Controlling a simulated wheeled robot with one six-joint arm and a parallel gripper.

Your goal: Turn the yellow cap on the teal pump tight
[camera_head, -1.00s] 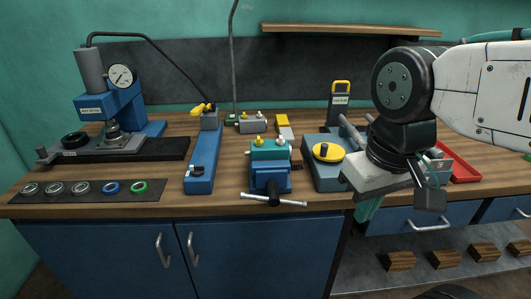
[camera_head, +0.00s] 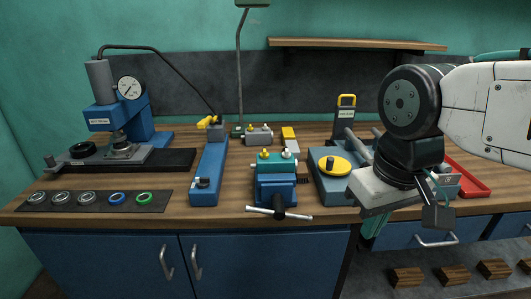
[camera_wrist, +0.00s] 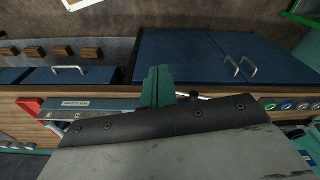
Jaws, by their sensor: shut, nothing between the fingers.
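The teal pump (camera_head: 273,163) is clamped in the blue vise (camera_head: 275,190) near the front edge of the bench. The head view is too coarse to tell how tightly either is seated. My gripper (camera_head: 374,224) hangs at the bench's front edge, right of the pump and apart from it, partly hidden behind my wrist. Its teal fingers are together and empty in the wrist view (camera_wrist: 157,75). The pump is not clearly visible there.
A blue fixture with a yellow disc (camera_head: 334,165) stands between pump and arm. A long blue tool (camera_head: 208,170) lies left of the vise; a press (camera_head: 120,115) is farther left. A red tray (camera_head: 465,180) is behind my wrist. The vise handle (camera_head: 278,213) sticks out in front.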

